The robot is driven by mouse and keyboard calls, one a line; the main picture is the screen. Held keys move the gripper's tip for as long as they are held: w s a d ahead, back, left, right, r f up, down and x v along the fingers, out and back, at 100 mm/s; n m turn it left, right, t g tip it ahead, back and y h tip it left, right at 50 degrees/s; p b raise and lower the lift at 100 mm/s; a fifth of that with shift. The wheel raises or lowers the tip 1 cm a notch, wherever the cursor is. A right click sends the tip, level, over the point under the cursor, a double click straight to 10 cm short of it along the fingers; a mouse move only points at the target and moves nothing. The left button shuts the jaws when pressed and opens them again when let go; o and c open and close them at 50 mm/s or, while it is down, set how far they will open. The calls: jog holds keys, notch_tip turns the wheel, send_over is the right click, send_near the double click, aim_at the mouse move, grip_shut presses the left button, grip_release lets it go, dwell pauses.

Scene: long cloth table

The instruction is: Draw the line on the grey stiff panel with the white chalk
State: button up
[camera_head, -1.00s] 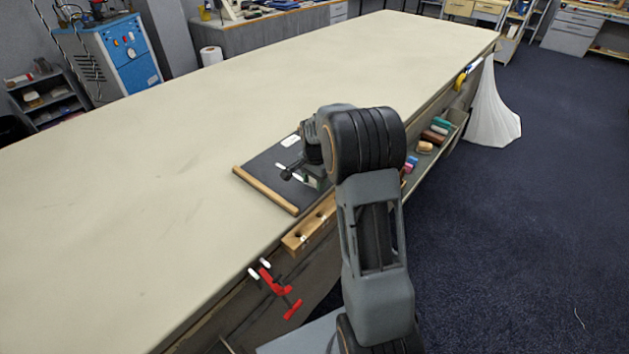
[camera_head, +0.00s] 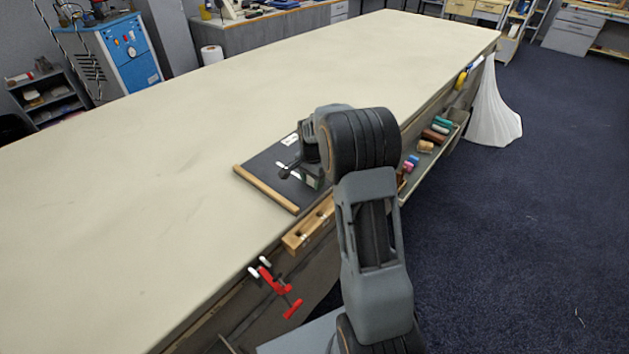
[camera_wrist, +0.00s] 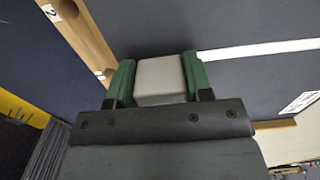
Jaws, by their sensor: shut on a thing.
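The grey stiff panel (camera_head: 258,165) lies flat on the table, dark, with a wooden strip along its left edge and a small white label. It fills much of the wrist view (camera_wrist: 150,25). My gripper (camera_wrist: 160,80), with green fingers, is shut on the white chalk (camera_wrist: 160,78), a pale block seen end-on. In the head view my gripper (camera_head: 314,182) is low over the panel and the chalk is mostly hidden. A white line (camera_wrist: 255,50) on the panel runs right from beside the fingers. Whether the chalk touches the panel cannot be seen.
A tray (camera_head: 440,150) of coloured blocks hangs along the right side. A white cloth (camera_head: 492,112) hangs beyond. The table's far part is clear.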

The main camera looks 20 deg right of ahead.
jog(key=shift+w+a, duration=0.2)
jog(key=shift+w, duration=0.3)
jog(key=shift+w, duration=0.1)
jog(key=shift+w+a, duration=0.35)
jog(key=shift+w, duration=0.3)
jog(key=shift+w+f, duration=0.1)
jog(key=shift+s, duration=0.2)
jog(key=shift+s+d, duration=0.4)
jog(key=shift+s, duration=0.4)
jog(key=shift+s, duration=0.1)
jog(key=shift+s+d, duration=0.4)
jog(key=shift+s, duration=0.35)
